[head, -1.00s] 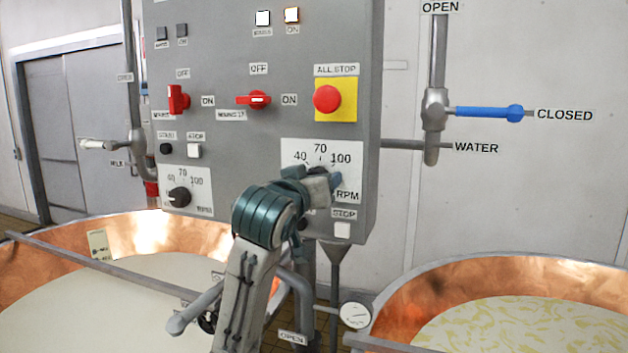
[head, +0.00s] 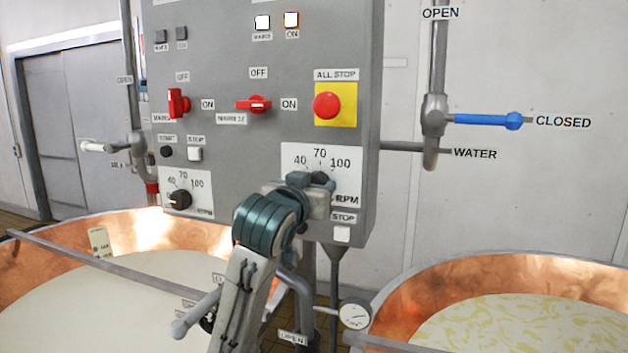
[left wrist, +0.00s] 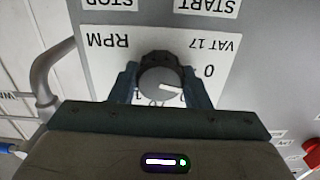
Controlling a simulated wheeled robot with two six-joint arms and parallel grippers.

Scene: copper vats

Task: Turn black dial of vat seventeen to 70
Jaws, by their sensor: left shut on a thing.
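The black dial (left wrist: 157,66) of vat 17 sits on a white plate (head: 345,160) marked 40, 70, 100 and RPM. The "VAT 17" label on that plate shows upside down in the left wrist view. My left gripper (left wrist: 158,84) is shut on the dial, one finger on each side. The dial's pale face carries a white pointer line, which points right and slightly down in the wrist view; its exact reading cannot be told. In the head view my left gripper (head: 318,187) covers most of the dial. My right gripper is not in view.
A yellow-backed red all-stop button (head: 327,105) and a red switch (head: 254,104) are above the dial. A white stop button (head: 342,234) is just below. A second black dial (head: 180,199) is at lower left. Copper vats stand left (head: 130,232) and right (head: 500,278).

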